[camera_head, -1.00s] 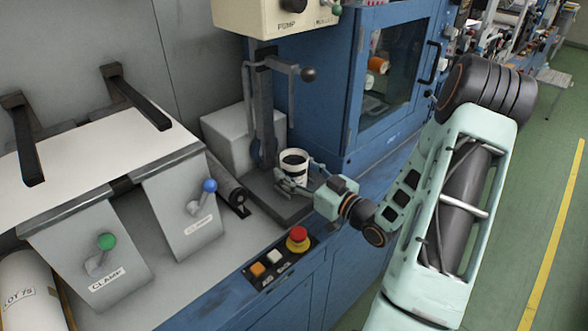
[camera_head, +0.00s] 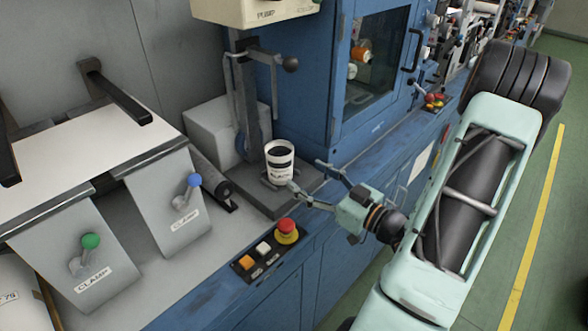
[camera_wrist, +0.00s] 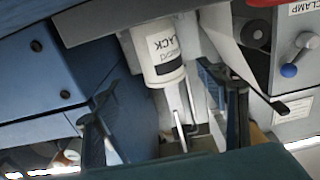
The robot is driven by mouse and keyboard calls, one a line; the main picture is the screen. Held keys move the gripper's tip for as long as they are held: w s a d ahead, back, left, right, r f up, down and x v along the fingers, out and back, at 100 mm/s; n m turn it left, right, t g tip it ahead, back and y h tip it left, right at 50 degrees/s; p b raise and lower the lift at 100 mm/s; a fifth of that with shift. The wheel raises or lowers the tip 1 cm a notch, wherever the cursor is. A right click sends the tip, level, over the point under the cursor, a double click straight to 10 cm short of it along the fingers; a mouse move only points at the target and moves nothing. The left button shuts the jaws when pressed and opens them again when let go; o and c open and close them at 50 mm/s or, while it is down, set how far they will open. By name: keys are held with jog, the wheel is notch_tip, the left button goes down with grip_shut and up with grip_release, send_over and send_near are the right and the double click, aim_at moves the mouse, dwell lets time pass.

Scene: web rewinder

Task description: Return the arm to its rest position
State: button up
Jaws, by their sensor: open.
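My gripper (camera_head: 306,184) is open and empty, with its fingers spread, just right of a white cup (camera_head: 280,163) with dark contents and a black label. The cup stands upright on a grey base plate (camera_head: 302,192) under the stirrer stand. The gripper is apart from it. In the wrist view the cup (camera_wrist: 158,50) shows ahead, beyond and between my two open fingers (camera_wrist: 165,112). My arm reaches in from the right over the floor.
A red emergency button (camera_head: 287,227) and a small button panel are on the front ledge. Two clamp levers, blue (camera_head: 193,180) and green (camera_head: 90,241), stand to the left. A blue cabinet (camera_head: 310,90) rises behind. The green floor (camera_head: 530,200) at the right is clear.

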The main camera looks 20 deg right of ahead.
jog(key=shift+v, duration=0.9)
jog(key=shift+w, duration=0.1)
